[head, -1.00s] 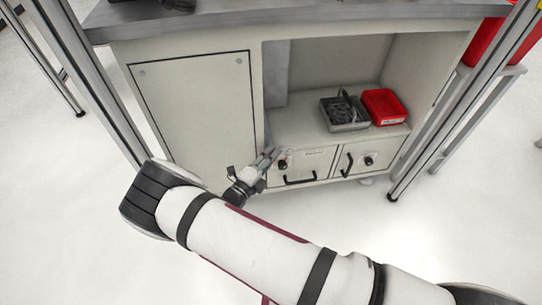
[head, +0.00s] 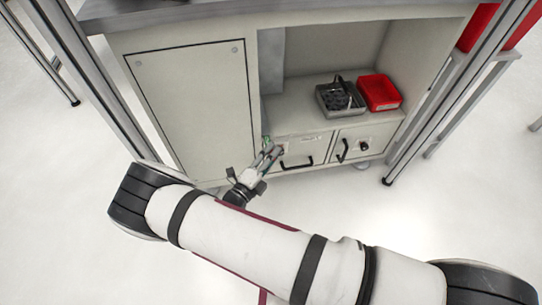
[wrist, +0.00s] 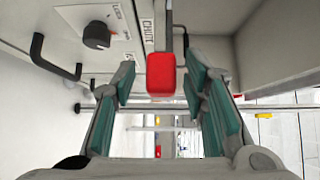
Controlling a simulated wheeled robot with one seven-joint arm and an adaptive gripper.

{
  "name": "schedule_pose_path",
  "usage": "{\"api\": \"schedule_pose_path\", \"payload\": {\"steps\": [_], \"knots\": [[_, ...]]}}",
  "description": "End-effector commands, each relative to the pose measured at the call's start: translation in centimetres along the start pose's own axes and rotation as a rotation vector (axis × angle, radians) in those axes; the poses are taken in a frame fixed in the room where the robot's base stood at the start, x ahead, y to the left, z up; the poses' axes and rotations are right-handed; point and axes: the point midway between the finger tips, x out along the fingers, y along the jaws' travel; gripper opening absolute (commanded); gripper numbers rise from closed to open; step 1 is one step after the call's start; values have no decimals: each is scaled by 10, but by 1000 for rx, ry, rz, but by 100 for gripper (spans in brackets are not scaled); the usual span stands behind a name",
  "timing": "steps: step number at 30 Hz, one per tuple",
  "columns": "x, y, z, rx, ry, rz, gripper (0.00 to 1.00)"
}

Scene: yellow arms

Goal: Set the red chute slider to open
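The red chute slider (wrist: 161,74) shows in the wrist view as a red block on a thin dark stem, beside a plate marked "CHUTE" (wrist: 147,30). My gripper (wrist: 163,85) is open, with one teal-padded finger on each side of the red block. Gaps show between the block and both pads; I cannot tell their depth relation exactly. In the head view my gripper (head: 273,152) is at the left end of the drawer fronts, low on the cabinet. The slider is not clearly made out there.
A black knob (wrist: 97,35) on a "LOCK" plate and a black handle (wrist: 50,57) lie left of the slider. Above the drawers, a grey bin (head: 341,98) and a red bin (head: 379,92) stand on the shelf. The floor in front is clear.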

Motion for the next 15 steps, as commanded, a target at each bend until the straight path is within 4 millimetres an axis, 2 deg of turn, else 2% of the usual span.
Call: {"api": "schedule_pose_path", "payload": {"steps": [5,15], "knots": [[-10,0,1,1,-1,0,40],[-75,0,1,1,-3,2,40]]}}
